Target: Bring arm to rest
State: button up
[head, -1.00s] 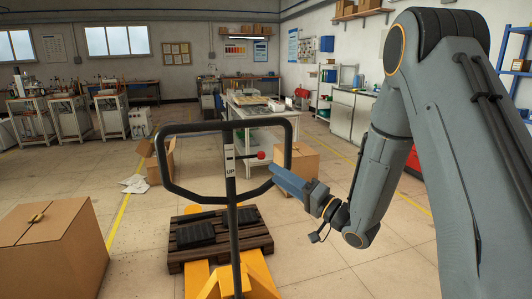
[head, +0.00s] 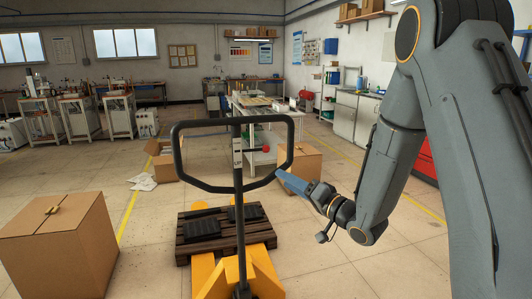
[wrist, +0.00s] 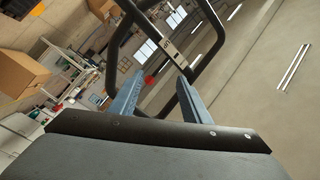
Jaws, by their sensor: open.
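My gripper (head: 284,178) is at the end of my grey arm in the head view, just right of the pallet jack's handle loop. In the wrist view its two blue fingers (wrist: 156,96) stand apart with nothing between them. The black handle (head: 238,190) of the pallet jack rises in front of me, and it also shows beyond the fingertips in the wrist view (wrist: 204,70). The head view does not clearly show whether the fingertips touch the handle.
The yellow pallet jack (head: 262,272) stands by a wooden pallet (head: 190,249). A large cardboard box (head: 62,250) is at the left and another box (head: 303,165) stands behind my gripper. A workbench (head: 262,112) is farther back. Open floor lies below my arm.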

jog(key=s+d+f+g+h, duration=0.5)
jog(key=s+d+f+h, duration=0.2)
jog(key=d+f+h, duration=0.35)
jog(key=s+d+n+g+h, duration=0.1)
jog(key=s+g, duration=0.7)
jog(key=s, duration=1.5)
jog(key=shift+s+d+n+h, duration=0.15)
jog(key=shift+d+n+h, duration=0.25)
jog(key=shift+d+h, duration=0.15)
